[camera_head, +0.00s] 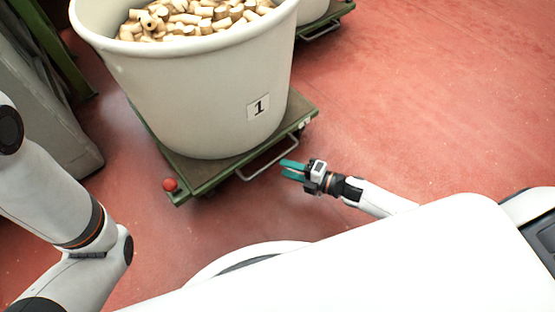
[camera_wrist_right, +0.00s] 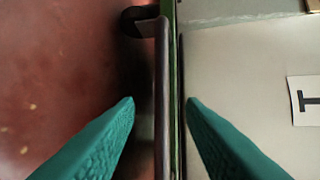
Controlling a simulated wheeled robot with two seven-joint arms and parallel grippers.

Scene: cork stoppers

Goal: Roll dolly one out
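Dolly one is a low green dolly (camera_head: 218,173) carrying a big white tub (camera_head: 195,100) marked with a black 1 on a label (camera_head: 258,107). A grey metal bar handle (camera_head: 268,161) sticks out of its near side. My right gripper (camera_head: 283,168) has two teal fingers, open and empty, close in front of the handle. In the right wrist view the handle (camera_wrist_right: 162,90) runs upright in the gap between the fingertips (camera_wrist_right: 160,104); I cannot tell whether they reach around it. My left arm is at the left; its gripper is out of view.
Cork stoppers (camera_head: 190,18) fill the tub. A red knob (camera_head: 170,184) sits at the dolly's near left corner. A second dolly (camera_head: 325,24) stands behind. A grey cabinet-like block (camera_head: 45,110) is at the left. The red floor (camera_head: 430,110) is clear at the right.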

